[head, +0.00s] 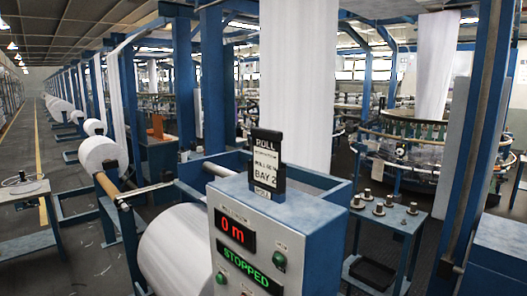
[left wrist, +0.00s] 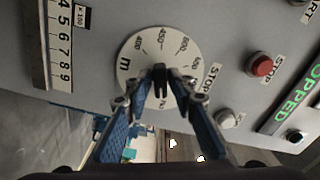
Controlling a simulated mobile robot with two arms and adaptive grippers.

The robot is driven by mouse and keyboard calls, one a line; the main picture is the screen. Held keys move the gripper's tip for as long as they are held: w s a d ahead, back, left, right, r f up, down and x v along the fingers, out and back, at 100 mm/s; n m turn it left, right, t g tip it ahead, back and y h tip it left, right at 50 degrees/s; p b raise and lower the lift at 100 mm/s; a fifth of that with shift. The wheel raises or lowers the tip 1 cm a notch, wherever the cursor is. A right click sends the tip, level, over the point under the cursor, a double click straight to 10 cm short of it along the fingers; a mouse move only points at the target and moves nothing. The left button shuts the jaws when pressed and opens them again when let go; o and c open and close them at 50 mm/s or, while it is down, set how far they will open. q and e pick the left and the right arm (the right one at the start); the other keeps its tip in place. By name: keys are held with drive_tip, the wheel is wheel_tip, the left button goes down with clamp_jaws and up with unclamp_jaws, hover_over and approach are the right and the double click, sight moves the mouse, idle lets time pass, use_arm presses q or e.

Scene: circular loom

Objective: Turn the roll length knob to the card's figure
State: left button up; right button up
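The roll length knob's pale round dial (left wrist: 133,62) is on the grey panel in the left wrist view. It carries figures and an "m", small and partly covered. My left gripper (left wrist: 160,84) is at the dial's middle, its fingertips close in around a dark upright piece, seemingly the knob's grip. Whether they press on it I cannot tell. The dark-framed card (head: 267,160) stands on top of the control box (head: 262,235) in the head view. It reads "ROLL" and "BAY 2"; its smaller lines are not clearly readable. My right gripper is not in view.
The box's displays read "0 m" (head: 236,231) and "STOPPED" (head: 245,268). A red stop button (left wrist: 262,64) and a pale button (left wrist: 229,119) sit right of the dial. A numbered scale (left wrist: 62,45) is left of it. A white fabric roll (head: 178,250) lies beside the box.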

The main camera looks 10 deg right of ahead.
use_arm(q)
drive_tip(key=shift+d, duration=0.1)
drive_tip(key=p+v, duration=0.1)
drive_tip(key=v, duration=0.6)
drive_tip(key=shift+c, duration=0.6)
idle(1.5)
